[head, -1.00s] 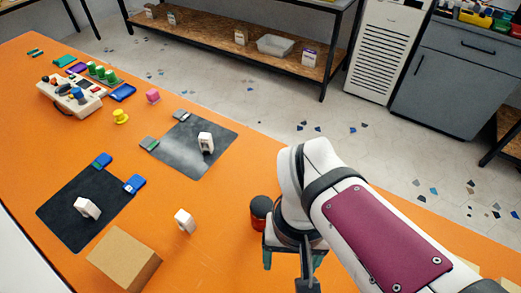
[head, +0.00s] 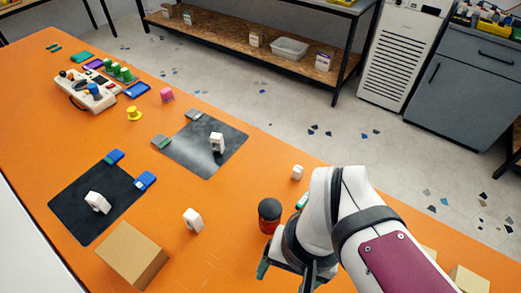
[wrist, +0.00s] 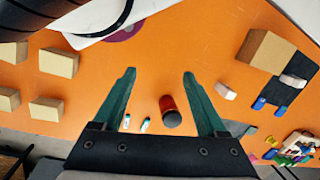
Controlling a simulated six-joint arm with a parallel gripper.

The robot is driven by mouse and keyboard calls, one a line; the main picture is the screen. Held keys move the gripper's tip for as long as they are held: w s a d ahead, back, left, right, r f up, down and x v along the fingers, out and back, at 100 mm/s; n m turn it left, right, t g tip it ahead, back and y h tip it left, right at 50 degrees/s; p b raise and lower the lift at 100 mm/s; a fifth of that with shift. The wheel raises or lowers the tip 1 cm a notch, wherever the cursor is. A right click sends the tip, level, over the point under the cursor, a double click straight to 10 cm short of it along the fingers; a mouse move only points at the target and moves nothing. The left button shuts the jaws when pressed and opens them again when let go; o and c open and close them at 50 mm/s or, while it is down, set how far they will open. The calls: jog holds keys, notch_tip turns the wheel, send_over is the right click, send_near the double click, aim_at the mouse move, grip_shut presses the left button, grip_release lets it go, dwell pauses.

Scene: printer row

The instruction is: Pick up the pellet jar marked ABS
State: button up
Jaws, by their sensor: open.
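A red jar with a black lid (head: 270,215) stands upright on the orange table, just left of my arm in the head view. No marking can be read on it, so I cannot tell if it says ABS. In the wrist view the jar (wrist: 169,108) shows between the fingers, nearer the right one. My gripper (wrist: 159,73) has its two teal fingers spread apart with nothing held. In the head view my gripper (head: 285,272) is partly hidden by my wrist, in front of the jar.
Two small white-and-teal items (wrist: 136,122) lie beside the jar. A white piece (head: 193,220) and a cardboard box (head: 132,254) are to its left; another white piece (head: 297,172) is behind. Several tan blocks (wrist: 58,63) are on the other side.

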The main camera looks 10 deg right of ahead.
aim_at(266, 222)
dwell(0.3)
jog(key=o, duration=0.4)
jog(key=w+d+f+n+g+h, duration=0.2)
jog(key=d+f+n+h, duration=0.35)
jog(key=n+h, duration=0.65)
jog(key=w+a+f+n+t+y, duration=0.1)
jog(key=w+a+f+n+t, duration=0.35)
jog(key=n, duration=0.65)
jog(key=w+a+f+n+t, duration=0.2)
jog(key=w+a+n+t, duration=0.3)
jog(key=n+t, duration=0.4)
jog(key=shift+n+g+y, duration=0.4)
jog(key=shift+n+g, duration=0.05)
jog(key=shift+n, duration=0.45)
jog(key=x, duration=0.4)
jog(key=f+x, duration=0.1)
jog(key=x, duration=0.4)
jog(key=shift+s+a+f, duration=0.1)
jog(key=shift+s+a, duration=0.05)
jog(key=shift+a, duration=0.1)
jog(key=x, duration=0.5)
jog(key=shift+w+d, duration=0.1)
jog(key=shift+w, duration=0.25)
